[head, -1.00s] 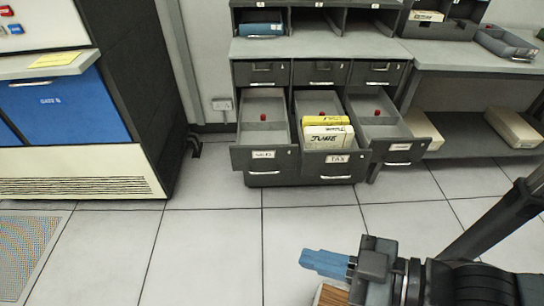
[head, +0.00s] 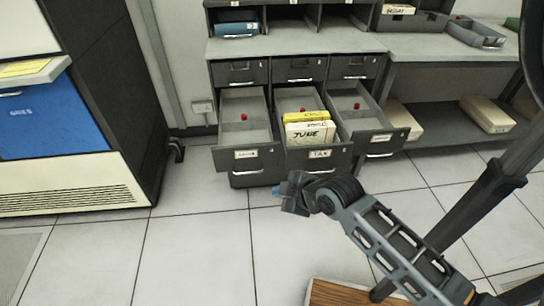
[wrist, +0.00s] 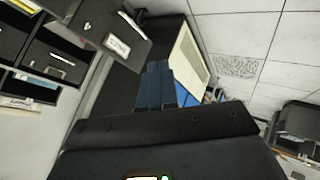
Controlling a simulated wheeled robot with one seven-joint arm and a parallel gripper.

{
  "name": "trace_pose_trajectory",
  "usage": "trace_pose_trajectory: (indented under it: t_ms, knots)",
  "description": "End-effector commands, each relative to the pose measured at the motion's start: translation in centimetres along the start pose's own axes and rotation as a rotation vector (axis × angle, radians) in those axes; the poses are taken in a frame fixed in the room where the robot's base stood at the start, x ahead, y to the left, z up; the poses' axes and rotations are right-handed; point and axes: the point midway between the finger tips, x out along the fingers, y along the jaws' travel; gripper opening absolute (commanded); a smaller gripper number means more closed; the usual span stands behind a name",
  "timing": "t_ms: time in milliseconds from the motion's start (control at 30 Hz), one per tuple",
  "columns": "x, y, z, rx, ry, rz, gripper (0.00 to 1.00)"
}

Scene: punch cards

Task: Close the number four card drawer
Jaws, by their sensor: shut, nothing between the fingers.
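Three card drawers in the middle row of a grey cabinet stand pulled out. The left drawer (head: 228,161) holds only a red knob and has a white label too small to read. The middle drawer (head: 300,161) holds yellow and white card packs, one marked JUNE, and is labelled TAX. The right drawer (head: 369,144) looks empty apart from a red knob. I cannot read which is number four. My gripper (head: 283,188) is shut and empty, low in front of the left and middle drawers. Its blue fingers (wrist: 158,85) show in the wrist view, apart from a labelled drawer front (wrist: 124,46).
A blue and cream machine (head: 65,130) stands to the left, with clear tiled floor (head: 195,240) between it and my arm. A desk (head: 450,68) with a lower shelf and cream boxes (head: 488,114) adjoins the cabinet. A wooden-topped thing (head: 340,293) is below my arm.

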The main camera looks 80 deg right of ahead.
Motion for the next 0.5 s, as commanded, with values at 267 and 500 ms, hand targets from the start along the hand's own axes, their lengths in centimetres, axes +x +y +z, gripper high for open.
trace_pose_trajectory:
  t_ms: [267,500]
  knots:
    - [4.6,8.1,2.3,-0.062,-0.104,-0.081,0.0]
    - [5.2,11.1,3.0,-0.095,-0.107,-0.138,0.0]
